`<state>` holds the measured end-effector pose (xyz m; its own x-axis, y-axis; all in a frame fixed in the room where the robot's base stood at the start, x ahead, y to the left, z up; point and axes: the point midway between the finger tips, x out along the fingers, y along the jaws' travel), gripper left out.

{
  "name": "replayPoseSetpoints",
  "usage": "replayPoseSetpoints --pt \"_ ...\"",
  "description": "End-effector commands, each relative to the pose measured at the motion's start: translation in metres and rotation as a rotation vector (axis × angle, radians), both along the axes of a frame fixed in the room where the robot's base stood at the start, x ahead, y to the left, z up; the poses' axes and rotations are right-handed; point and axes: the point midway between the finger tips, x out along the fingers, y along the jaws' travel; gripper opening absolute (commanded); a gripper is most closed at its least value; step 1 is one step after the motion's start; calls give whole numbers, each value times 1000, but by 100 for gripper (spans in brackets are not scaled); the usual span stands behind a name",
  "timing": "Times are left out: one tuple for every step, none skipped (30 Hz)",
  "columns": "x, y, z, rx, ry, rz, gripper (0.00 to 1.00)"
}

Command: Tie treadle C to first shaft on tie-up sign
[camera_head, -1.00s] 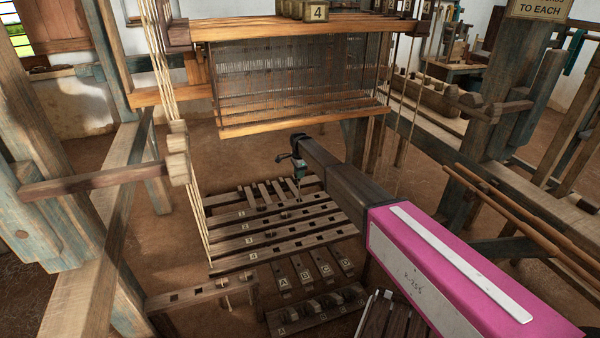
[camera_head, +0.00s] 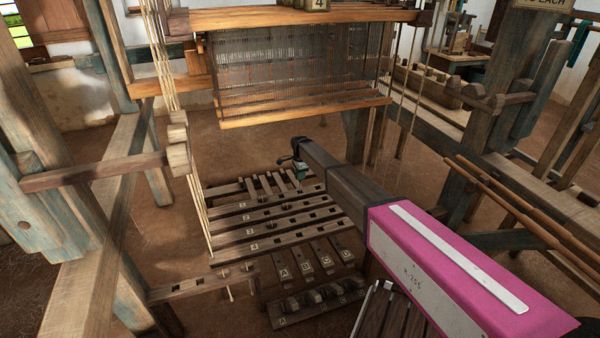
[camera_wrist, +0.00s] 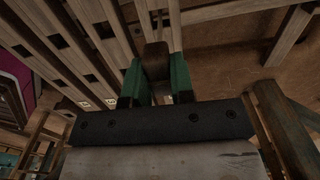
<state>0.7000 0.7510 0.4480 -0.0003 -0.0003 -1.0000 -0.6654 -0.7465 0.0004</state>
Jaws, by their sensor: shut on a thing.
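My gripper (camera_head: 301,172) reaches over the slatted tie-up frame with its jaws pointing down. In the wrist view its green jaws (camera_wrist: 156,75) are shut on a small brown wooden piece (camera_wrist: 155,58). Numbered slotted bars lie in the frame; bar 1 (camera_head: 262,204) is the farthest and bar 4 (camera_head: 275,242) the nearest. Treadle C (camera_head: 328,260) is among the lettered treadles in front of them. The sign (camera_head: 545,5) at the top right is cut off, and its tie-up marks are not visible.
A lettered rack (camera_head: 318,303) with several dark rounded pieces stands in front of the treadles. A slotted beam (camera_head: 195,286) is at the lower left. The hanging heddles (camera_head: 300,75) are behind my arm. Loom posts stand at both sides.

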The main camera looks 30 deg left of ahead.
Motion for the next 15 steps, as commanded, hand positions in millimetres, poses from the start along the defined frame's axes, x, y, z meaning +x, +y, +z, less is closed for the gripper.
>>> replayPoseSetpoints --pt "0 0 -3 0 0 0 0" --pt "0 0 -5 0 0 0 0" --pt "0 0 -7 0 0 0 0" --pt "0 0 -9 0 0 0 0" --pt "0 0 -11 0 0 0 0" --pt "0 0 -13 0 0 0 0" --pt "0 0 -15 1 -1 0 0" --pt "0 0 -17 1 -1 0 0" --pt "0 0 -19 1 -1 0 0" --pt "0 0 -21 1 -1 0 0" --pt "0 0 -23 0 0 0 0" --pt "0 0 -26 0 0 0 0" --pt "0 0 -28 0 0 0 0" --pt "0 0 -29 0 0 0 0" --pt "0 0 -32 0 0 0 0"
